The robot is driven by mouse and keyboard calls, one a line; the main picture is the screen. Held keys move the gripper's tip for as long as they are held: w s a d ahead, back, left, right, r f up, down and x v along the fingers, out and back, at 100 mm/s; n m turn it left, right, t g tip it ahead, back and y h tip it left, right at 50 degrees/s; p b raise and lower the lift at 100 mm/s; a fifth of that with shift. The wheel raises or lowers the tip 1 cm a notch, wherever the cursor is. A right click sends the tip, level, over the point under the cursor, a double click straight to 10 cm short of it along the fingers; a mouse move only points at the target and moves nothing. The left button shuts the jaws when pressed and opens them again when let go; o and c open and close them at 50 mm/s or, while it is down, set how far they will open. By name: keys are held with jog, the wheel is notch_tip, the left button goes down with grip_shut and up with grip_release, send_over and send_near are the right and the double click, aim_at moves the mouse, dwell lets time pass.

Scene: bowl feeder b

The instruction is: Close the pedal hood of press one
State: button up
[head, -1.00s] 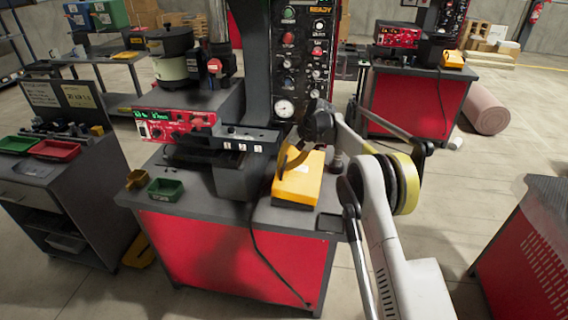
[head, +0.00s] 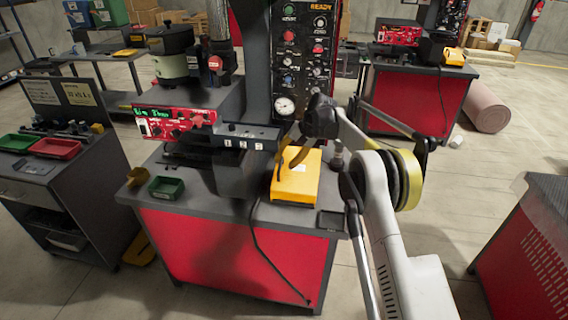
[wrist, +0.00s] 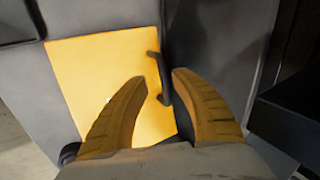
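The yellow pedal hood (head: 296,180) sits on the front right of the bench of press one (head: 288,75), with a pale label on its face. In the wrist view the hood (wrist: 85,75) fills the left and middle as a flat yellow panel. A dark bar handle (wrist: 158,80) stands at its right edge. My gripper (wrist: 160,76) is open, its two fingers apart, with the handle showing between the fingertips. I cannot tell whether a finger touches it. In the head view my gripper (head: 291,156) is over the hood's back left part. The hood's lid angle is unclear.
A green tray (head: 166,188) and a small brown bin stand on the bench's left. A red control box (head: 175,122) is behind them. A dark cable hangs down the red bench front. A side cart (head: 60,190) stands left; another red bench is at right.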

jog(key=v, duration=1.1)
jog(key=s+d+r+t+h+b, duration=0.1)
jog(key=s+d+r, duration=0.1)
jog(key=s+r, duration=0.45)
jog(key=s+d+r+t+h, duration=0.1)
jog(key=s+d+r, duration=0.2)
jog(key=s+r, duration=0.35)
jog(key=s+d+r+t+h, duration=0.1)
jog(key=s+d, duration=0.1)
jog(key=s, duration=0.6)
jog(key=s+d+t+h, duration=0.1)
jog(key=s+d, duration=0.1)
jog(key=s, duration=0.5)
jog(key=s+d+f+t+b, duration=0.1)
jog(key=s+d+f, duration=0.1)
jog(key=s+f, duration=0.3)
jog(key=s+d+f+n+t+h, duration=0.1)
jog(key=s+f, duration=0.4)
jog(key=s, duration=0.8)
jog(key=shift+s+d+b, duration=0.25)
jog(key=shift+d+b, duration=0.1)
jog(key=shift+b, duration=0.05)
